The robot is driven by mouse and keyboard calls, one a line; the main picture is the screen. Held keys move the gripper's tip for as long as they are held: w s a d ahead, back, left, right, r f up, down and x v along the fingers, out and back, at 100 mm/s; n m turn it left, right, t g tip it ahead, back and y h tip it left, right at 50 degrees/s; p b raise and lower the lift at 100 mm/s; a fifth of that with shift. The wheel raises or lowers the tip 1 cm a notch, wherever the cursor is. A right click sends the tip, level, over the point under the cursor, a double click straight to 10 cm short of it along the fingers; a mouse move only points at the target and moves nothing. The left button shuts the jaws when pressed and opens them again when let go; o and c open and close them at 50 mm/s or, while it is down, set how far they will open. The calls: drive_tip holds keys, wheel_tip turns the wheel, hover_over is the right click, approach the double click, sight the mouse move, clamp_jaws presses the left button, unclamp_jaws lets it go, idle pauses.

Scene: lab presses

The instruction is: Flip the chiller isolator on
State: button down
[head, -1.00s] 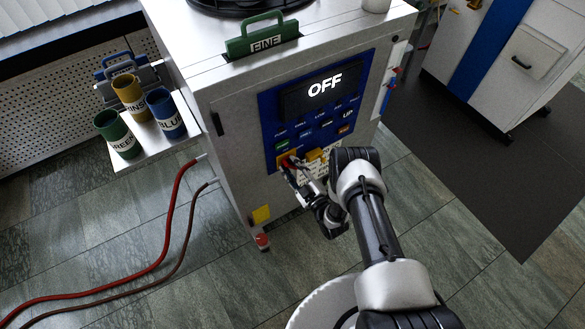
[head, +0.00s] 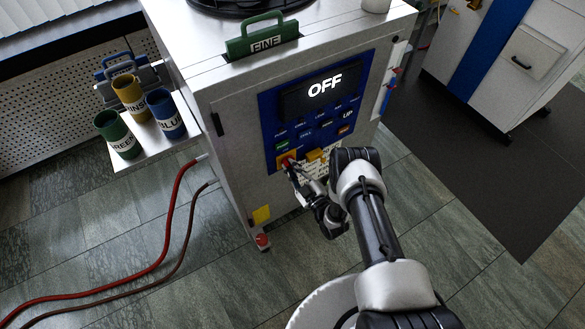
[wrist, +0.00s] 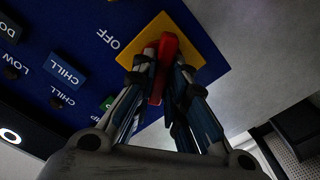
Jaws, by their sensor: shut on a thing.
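The chiller isolator is a red handle (wrist: 168,47) on a yellow square plate (wrist: 205,62), beside an "OFF" label on the blue panel in the wrist view. In the head view the isolator (head: 284,159) sits at the panel's lower left corner. My gripper (wrist: 160,75) is shut on the red handle, with one finger on each side of it. In the head view my gripper (head: 292,168) reaches the panel from the lower right and partly hides the isolator. The display (head: 324,86) above reads "OFF".
Several small labelled buttons fill the blue panel (head: 268,118). A yellow part (head: 316,154) is right of the isolator. A green "FINE" handle (head: 262,38) stands on top. Labelled cups stand on a side shelf (head: 150,155) at left. Red hoses (head: 170,220) run across the floor.

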drive_tip(key=m, duration=0.6)
drive_tip(key=shift+w+d+m, duration=0.1)
drive_tip(key=shift+d+m, duration=0.05)
drive_tip(key=shift+m, duration=0.15)
idle(0.3)
drive_tip(key=c, duration=1.6)
unclamp_jaws()
drive_tip(key=v, duration=1.2)
drive_tip(key=shift+w, duration=0.1)
